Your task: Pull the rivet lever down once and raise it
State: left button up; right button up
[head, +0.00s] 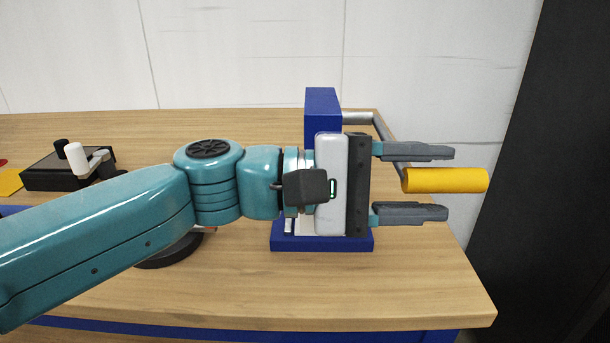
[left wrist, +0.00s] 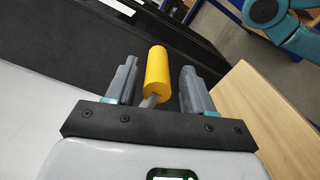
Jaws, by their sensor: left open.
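The rivet lever is a grey bent rod (head: 380,128) with a yellow cylindrical handle (head: 445,180). It comes off the top of a blue press (head: 323,100) with a blue base (head: 320,243), near the table's right end. My left gripper (head: 425,182) is open, its two grey fingers above and below the yellow handle in the head view. In the left wrist view the yellow handle (left wrist: 157,72) stands between the two open fingers (left wrist: 160,85), with gaps on both sides. My left arm hides the middle of the press. My right gripper is not in view.
The wooden table (head: 400,290) is clear at the front right. A black box (head: 60,170) with a white-knobbed crank (head: 78,160) stands at the left. A round dark base (head: 168,252) is partly hidden under my arm. A dark cabinet (head: 560,180) stands right of the table.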

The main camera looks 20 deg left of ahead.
pick_arm(q)
jog(key=p+v, duration=0.1)
jog(key=v, duration=1.5)
